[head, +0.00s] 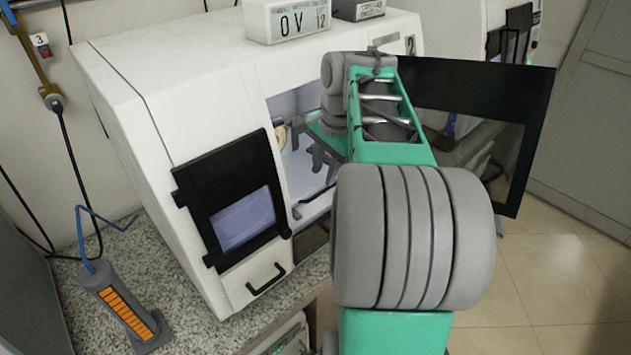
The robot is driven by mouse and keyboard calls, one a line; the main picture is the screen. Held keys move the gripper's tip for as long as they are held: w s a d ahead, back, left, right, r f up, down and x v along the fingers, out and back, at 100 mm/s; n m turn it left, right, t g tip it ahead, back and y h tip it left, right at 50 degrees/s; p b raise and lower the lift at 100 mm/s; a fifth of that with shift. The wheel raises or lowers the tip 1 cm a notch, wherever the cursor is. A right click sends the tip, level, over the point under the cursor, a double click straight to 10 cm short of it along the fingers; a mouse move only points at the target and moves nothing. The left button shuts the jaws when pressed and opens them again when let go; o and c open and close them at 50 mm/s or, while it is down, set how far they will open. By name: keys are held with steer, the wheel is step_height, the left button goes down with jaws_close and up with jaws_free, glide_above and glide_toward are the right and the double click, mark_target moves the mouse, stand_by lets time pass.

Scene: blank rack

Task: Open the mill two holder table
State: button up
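The white mill (170,90) marked 2 stands on a speckled counter. Its dark door (490,110) is swung open to the right, and its lit chamber shows behind my arm. My arm reaches into this opening. My gripper (318,162) appears as small grey parts inside the chamber, partly covered by my own wrist and arm. I cannot tell whether its fingers are apart or closed. The holder table is not clearly visible; only small grey and tan shapes show deep in the chamber.
A black-framed screen (240,215) and a black handle (266,280) are on the mill's front. A label box (287,20) sits on top. An orange-striped device (125,312) stands on the counter (190,325). Another machine is behind; tiled floor (540,280) is clear at right.

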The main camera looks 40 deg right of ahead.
mark_target(321, 192)
steer(key=f, duration=0.4)
steer(key=w+f, duration=0.1)
steer(key=f, duration=0.1)
steer(key=shift+c, duration=0.5)
jaws_close()
stand_by(0.8)
